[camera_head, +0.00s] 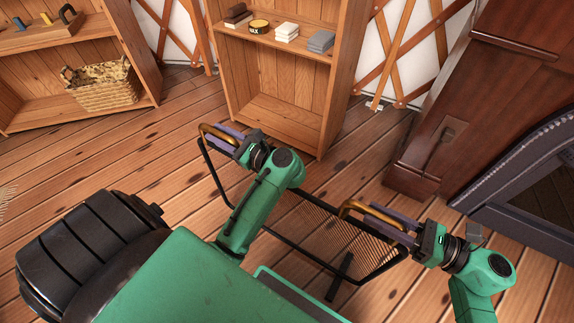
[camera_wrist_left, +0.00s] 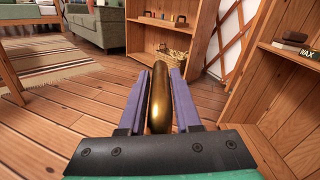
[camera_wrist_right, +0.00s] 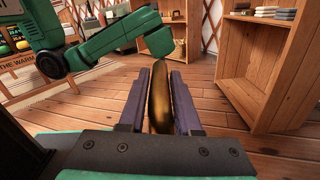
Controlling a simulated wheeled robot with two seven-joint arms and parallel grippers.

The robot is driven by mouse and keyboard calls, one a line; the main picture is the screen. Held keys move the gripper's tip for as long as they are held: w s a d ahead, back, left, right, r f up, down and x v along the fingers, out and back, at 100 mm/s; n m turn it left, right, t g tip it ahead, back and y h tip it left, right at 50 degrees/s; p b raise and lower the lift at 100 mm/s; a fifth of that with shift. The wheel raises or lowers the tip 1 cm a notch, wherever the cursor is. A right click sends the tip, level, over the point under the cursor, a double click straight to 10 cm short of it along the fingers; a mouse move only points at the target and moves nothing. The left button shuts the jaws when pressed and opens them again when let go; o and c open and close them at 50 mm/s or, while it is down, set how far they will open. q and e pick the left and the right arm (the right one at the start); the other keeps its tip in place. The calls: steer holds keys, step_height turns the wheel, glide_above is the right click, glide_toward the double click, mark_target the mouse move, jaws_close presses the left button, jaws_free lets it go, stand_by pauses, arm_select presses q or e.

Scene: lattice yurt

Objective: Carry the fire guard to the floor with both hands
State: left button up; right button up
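The fire guard (camera_head: 318,222) is a black mesh panel with a dark frame and brass handles, in the head view between my two arms. A dark foot shows at its lower edge; I cannot tell whether it touches the floor (camera_head: 165,160). My left gripper (camera_head: 222,135) is at the left brass handle, which stands between its purple fingers in the left wrist view (camera_wrist_left: 158,98). My right gripper (camera_head: 372,216) is at the right brass handle, between its fingers in the right wrist view (camera_wrist_right: 161,95). Both grippers appear shut on the handles. My left arm hides part of the guard.
A wooden shelf (camera_head: 272,112) stands just beyond the guard. A left shelf (camera_head: 100,88) holds a wicker basket (camera_head: 103,84). A dark wooden surround (camera_head: 425,150) with a black arched fireplace front (camera_head: 520,165) is at the right. Bare floor lies left of the guard.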

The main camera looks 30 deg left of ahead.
arm_select(q)
jaws_close()
arm_select(e)
jaws_close()
arm_select(q)
steer(key=shift+f, duration=0.1)
stand_by(0.7)
